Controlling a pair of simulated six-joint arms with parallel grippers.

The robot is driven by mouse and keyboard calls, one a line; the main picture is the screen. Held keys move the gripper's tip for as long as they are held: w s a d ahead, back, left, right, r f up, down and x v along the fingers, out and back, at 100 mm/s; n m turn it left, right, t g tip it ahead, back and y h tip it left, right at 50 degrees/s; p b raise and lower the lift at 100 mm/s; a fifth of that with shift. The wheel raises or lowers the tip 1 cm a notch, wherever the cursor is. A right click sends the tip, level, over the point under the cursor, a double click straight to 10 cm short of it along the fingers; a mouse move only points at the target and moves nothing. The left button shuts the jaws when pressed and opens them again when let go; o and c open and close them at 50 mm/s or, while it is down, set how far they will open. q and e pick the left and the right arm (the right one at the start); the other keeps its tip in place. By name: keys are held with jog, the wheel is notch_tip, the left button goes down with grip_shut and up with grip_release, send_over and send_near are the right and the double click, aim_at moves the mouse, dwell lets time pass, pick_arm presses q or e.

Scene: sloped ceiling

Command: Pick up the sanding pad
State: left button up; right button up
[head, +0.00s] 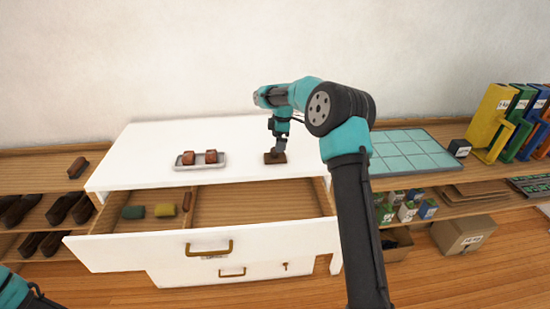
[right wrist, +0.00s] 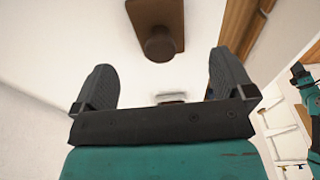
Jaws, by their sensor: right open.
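The sanding pad (head: 275,158) is a flat brown block with a round knob on top. It lies on the white top of the drawer cabinet, near its front right. My right gripper (head: 279,145) is just above the pad, which it partly hides in the head view. In the right wrist view the pad (right wrist: 172,14) is at the top, its knob (right wrist: 159,46) ahead of the open fingers. The right gripper (right wrist: 163,80) is empty there, with no finger on the knob. Only a piece of my left arm shows at the bottom left of the head view; its fingers do not show.
A grey tray (head: 200,167) with two reddish-brown blocks stands left of the pad. The open drawer (head: 262,206) below holds green, yellow and brown pieces. A tiled mat (head: 408,150), coloured binders (head: 493,120) and a box (head: 463,235) are at the right. Brushes lie on shelves at the left.

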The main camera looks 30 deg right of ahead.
aim_at(275, 154)
jog(key=shift+f, duration=0.85)
jog(key=shift+a, duration=0.1)
jog(key=shift+w+a+f, duration=0.1)
jog(key=shift+a+f, duration=0.05)
jog(key=shift+f, duration=0.7)
jog(key=shift+w+a+f, duration=0.15)
jog(key=shift+a+f, duration=0.05)
jog(key=shift+f, duration=0.65)
jog(key=shift+w+a+f, duration=0.1)
jog(key=shift+a+f, duration=0.05)
jog(key=shift+f, duration=0.7)
jog(key=c, duration=1)
jog(key=shift+r, duration=0.2)
